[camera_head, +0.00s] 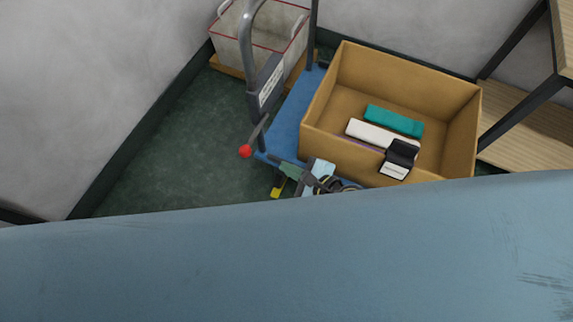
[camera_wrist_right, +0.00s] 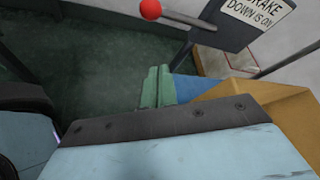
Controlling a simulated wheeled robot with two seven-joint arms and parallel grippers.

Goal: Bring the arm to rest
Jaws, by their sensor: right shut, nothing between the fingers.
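My right gripper (camera_head: 289,169) is low beside the front edge of the blue trolley deck in the head view, to the left of the cardboard box. Its green fingers (camera_wrist_right: 157,87) are together and empty in the wrist view. They are apart from the red-knobbed lever (camera_head: 245,151), whose red knob also shows at the top of the wrist view (camera_wrist_right: 151,9). The rest of my right arm is mostly hidden in the head view. My left gripper is not in view.
The open cardboard box (camera_head: 455,160) holds teal, white and black items on the blue trolley (camera_head: 287,116). A grey handle with a brake sign (camera_head: 270,83) rises beside it. A red-edged bin (camera_head: 232,51) stands behind. A wooden shelf (camera_head: 530,145) is right; green floor (camera_head: 170,165) is clear left.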

